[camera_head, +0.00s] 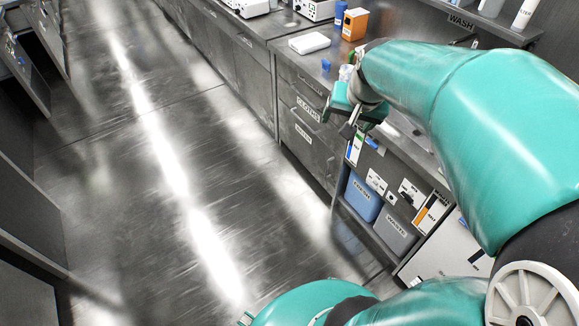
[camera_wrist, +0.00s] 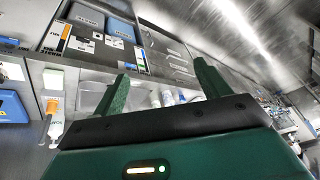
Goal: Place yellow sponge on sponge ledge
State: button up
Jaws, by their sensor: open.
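My gripper (camera_wrist: 161,70) shows in the wrist view with its two green fingers spread apart and nothing between them. In the head view my gripper (camera_head: 352,128) hangs at the front edge of the right-hand counter, above the open shelf unit, partly hidden by my own arm. I cannot make out a yellow sponge in either view. I cannot pick out the sponge ledge either; a ledge labelled WASH (camera_head: 461,22) is at the top right of the head view, partly hidden by my arm.
The counter (camera_head: 292,55) holds a white flat box (camera_head: 309,43), an orange box (camera_head: 354,24) and a blue bottle (camera_head: 340,14). Below are a blue bin (camera_head: 362,197) and a grey WASTE bin (camera_head: 396,232). The floor aisle (camera_head: 140,180) on the left is clear.

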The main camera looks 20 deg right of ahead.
jog(key=s+a+r+n, duration=0.1)
jog(key=s+a+n, duration=0.2)
jog(key=a, duration=0.6)
jog(key=s+a+r+n+t+y, duration=0.1)
jog(key=s+a+n, duration=0.3)
jog(key=s+a, duration=0.3)
jog(key=shift+a+r, duration=0.4)
jog(key=shift+a, duration=0.85)
